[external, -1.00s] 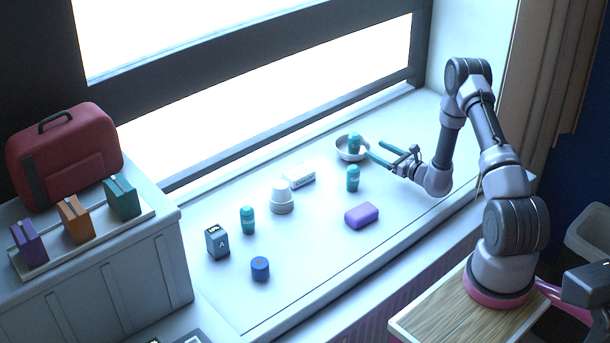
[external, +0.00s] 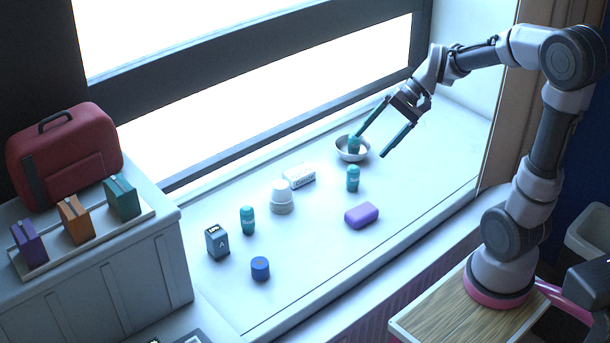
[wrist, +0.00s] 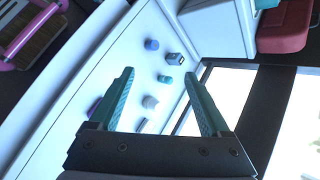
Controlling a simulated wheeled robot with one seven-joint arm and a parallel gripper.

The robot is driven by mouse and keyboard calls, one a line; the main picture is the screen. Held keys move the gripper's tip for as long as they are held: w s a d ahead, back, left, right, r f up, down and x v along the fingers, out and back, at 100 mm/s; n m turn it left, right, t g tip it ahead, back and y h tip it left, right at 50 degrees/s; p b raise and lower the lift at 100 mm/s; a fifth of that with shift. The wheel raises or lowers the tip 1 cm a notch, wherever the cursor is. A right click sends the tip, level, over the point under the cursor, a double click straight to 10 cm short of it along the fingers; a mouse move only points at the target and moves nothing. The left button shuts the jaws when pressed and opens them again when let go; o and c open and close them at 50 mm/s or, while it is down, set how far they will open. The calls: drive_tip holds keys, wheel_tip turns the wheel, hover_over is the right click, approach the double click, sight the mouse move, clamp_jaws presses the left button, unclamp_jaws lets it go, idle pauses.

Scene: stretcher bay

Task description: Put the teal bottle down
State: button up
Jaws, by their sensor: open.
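A second teal bottle (external: 352,178) stands on the sill just in front of the bowl. A third teal bottle (external: 247,220) stands farther left, and a teal bottle also shows in the wrist view (wrist: 175,86). My gripper (external: 371,145) is open and empty, raised over the bowl area with its fingers spread. In the wrist view its two teal fingers (wrist: 160,78) are wide apart with nothing between them.
On the sill stand a white ribbed cup (external: 281,200), a white box (external: 299,177), a purple block (external: 361,215), a grey box marked A (external: 217,241) and a blue cylinder (external: 260,268). A red case (external: 65,155) is at left. The sill's front middle is clear.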

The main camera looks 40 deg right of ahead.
drive_tip(key=s+d+r+n+t+h, duration=0.2)
drive_tip(key=s+h, duration=0.1)
drive_tip(key=s, duration=0.2)
drive_tip(key=s+d+r+n+t+h, duration=0.2)
drive_tip(key=s+d+r+n+h, duration=0.1)
drive_tip(key=s, duration=0.3)
drive_tip(key=shift+d, duration=0.2)
